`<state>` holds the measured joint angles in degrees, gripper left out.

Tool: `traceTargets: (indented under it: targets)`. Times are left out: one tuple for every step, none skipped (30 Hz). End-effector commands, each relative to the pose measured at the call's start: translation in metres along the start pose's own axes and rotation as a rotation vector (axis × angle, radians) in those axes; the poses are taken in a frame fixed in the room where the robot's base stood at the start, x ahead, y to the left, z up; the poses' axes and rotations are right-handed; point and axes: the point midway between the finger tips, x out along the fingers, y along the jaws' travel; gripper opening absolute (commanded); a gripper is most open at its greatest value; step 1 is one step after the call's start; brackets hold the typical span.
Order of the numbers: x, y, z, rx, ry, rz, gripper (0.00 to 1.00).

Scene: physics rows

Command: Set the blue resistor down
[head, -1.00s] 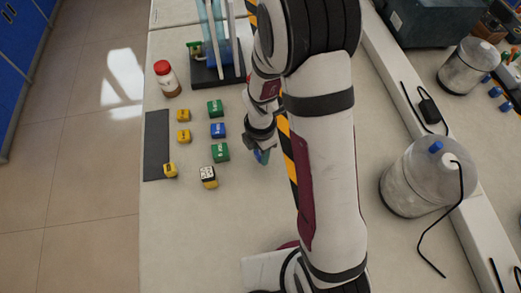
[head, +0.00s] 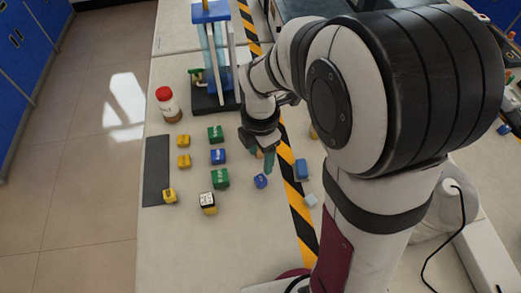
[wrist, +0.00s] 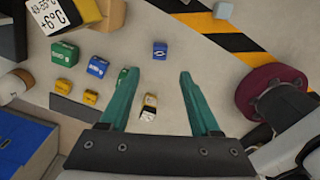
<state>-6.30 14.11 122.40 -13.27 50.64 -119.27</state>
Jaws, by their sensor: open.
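The blue resistor (head: 260,181) is a small blue block lying on the light bench, left of the striped tape. It also shows in the wrist view (wrist: 160,49), with a white marking on top, beyond my fingertips. My gripper (head: 259,158) is open, its two teal fingers apart. In the wrist view my gripper (wrist: 158,74) has nothing between its fingers. The block is clear of both fingers.
Green blocks (head: 220,178), another blue block (head: 218,156) and yellow blocks (head: 183,161) stand to the left, near a dark strip (head: 156,170). A larger blue block (head: 301,169) and a pale cube (head: 310,200) lie right. A red-capped jar (head: 168,104) stands farther back.

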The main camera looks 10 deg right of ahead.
Motion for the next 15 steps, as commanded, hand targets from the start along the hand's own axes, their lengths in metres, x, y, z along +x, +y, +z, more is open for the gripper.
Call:
traceTargets:
  targets:
    - [-0.006,-0.003,0.000,0.039,0.001,0.003,0.64]
    - [-0.011,-0.007,-0.001,0.100,0.004,0.003,0.64]
    - [-0.021,-0.017,-0.004,0.237,0.011,0.004,0.64]
    - [-0.030,-0.027,-0.006,0.380,0.018,0.004,0.64]
    - [-0.039,-0.040,-0.009,0.549,0.028,0.002,0.64]
    - [-0.051,-0.059,-0.016,0.800,0.043,-0.005,0.64]
    - [-0.059,-0.074,-0.021,0.996,0.055,-0.014,0.64]
    - [-0.065,-0.088,-0.026,1.188,0.066,-0.024,0.64]
    - [-0.072,-0.106,-0.034,1.432,0.081,-0.042,0.64]
    - [-0.075,-0.118,-0.040,1.604,0.090,-0.057,0.64]
    - [-0.078,-0.130,-0.045,1.763,0.098,-0.074,0.64]
    - [-0.080,-0.142,-0.052,1.950,0.106,-0.096,0.64]
    - [-0.081,-0.151,-0.057,2.070,0.111,-0.112,0.64]
    - [-0.082,-0.157,-0.060,2.172,0.114,-0.127,0.64]
    - [-0.082,-0.164,-0.065,2.281,0.117,-0.144,0.64]
